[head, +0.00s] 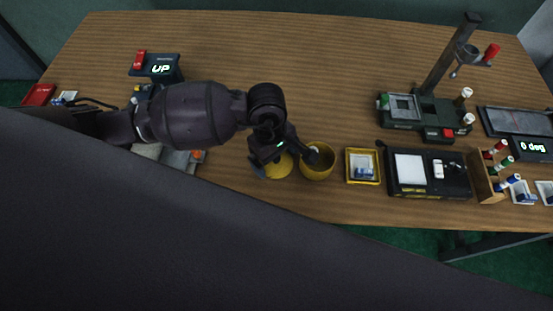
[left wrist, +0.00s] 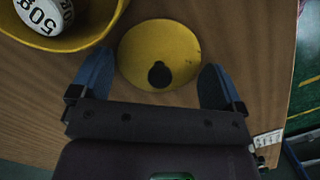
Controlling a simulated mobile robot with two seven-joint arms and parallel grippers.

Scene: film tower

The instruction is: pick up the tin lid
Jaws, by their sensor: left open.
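The tin lid is a round yellow disc (left wrist: 150,42) with a black knob (left wrist: 159,74), lying on the wooden table in the left wrist view. In the head view the lid (head: 281,168) is partly hidden under my left gripper. My left gripper (left wrist: 156,78) is open and empty, with one blue finger on each side of the lid's near part and the knob between them. I cannot tell how high the fingertips are above the table. The open yellow tin (head: 317,172) stands just right of the lid in the head view. My right gripper is not in view.
A yellow tray (head: 363,179) and a black light-box device (head: 428,189) stand to the right. The table's edge (left wrist: 285,110) is close to the lid. The table's middle back is clear.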

